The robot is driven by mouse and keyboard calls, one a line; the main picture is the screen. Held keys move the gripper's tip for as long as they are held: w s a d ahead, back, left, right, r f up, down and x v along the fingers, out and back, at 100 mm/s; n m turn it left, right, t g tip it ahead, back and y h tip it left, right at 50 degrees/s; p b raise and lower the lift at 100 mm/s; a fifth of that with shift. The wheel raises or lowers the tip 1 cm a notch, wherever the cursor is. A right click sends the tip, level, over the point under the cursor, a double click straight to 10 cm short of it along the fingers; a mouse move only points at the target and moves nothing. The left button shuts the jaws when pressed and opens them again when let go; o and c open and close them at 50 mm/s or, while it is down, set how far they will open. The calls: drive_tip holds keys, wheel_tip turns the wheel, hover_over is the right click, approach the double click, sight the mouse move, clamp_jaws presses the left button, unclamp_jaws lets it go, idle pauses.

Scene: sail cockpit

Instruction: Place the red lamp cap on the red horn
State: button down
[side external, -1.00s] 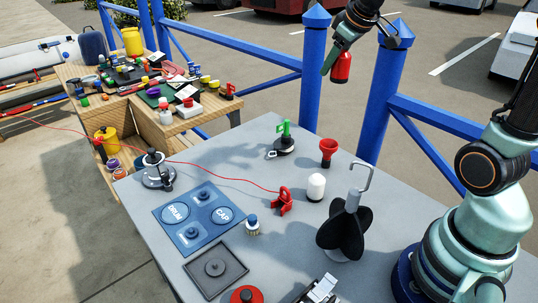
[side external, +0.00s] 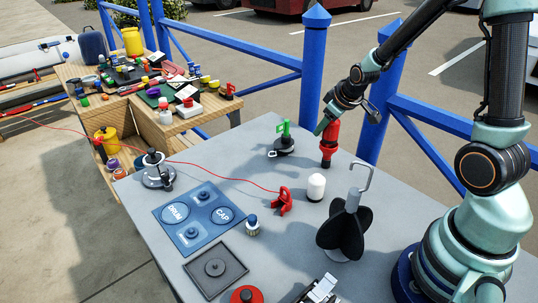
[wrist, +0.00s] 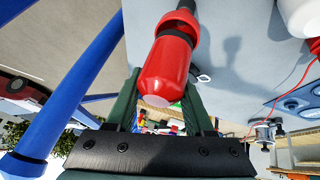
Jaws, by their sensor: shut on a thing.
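The red lamp cap (side external: 332,130) is in my gripper (side external: 325,125), upright over the red horn (side external: 326,161). In the side view its lower end meets the horn, and I cannot tell whether it is seated or just above. In the wrist view the cap (wrist: 170,68) is a rounded red cylinder between the two green fingers of my gripper (wrist: 163,95). The flared red rim of the horn (wrist: 181,20) shows beyond it. The horn stands on the grey table (side external: 300,240), and its mouth is mostly hidden by the cap.
A green-topped black piece (side external: 284,145) stands left of the horn. A white rounded cap (side external: 316,187) and a black finned stand with a hook (side external: 345,228) are in front. A red clip (side external: 282,200) on a red cord lies nearby. Blue railing posts (side external: 384,90) rise behind.

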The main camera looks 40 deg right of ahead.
drive_tip(key=shift+f, duration=0.4)
drive_tip(key=shift+f, duration=0.1)
drive_tip(key=shift+c, duration=1.4)
unclamp_jaws()
drive_tip(key=shift+s+r, duration=0.25)
drive_tip(key=shift+r, duration=0.3)
drive_tip(key=v, duration=1.1)
drive_tip(key=s+a+r+y, duration=0.1)
drive_tip(key=s+a+r, duration=0.1)
drive_tip(key=a, duration=0.4)
drive_tip(key=s+a+r+m+y, duration=0.1)
drive_tip(key=s+a+r, duration=0.2)
drive_tip(key=s+a, duration=0.2)
drive_tip(key=shift+s+a, duration=0.25)
drive_tip(key=shift+a, duration=0.4)
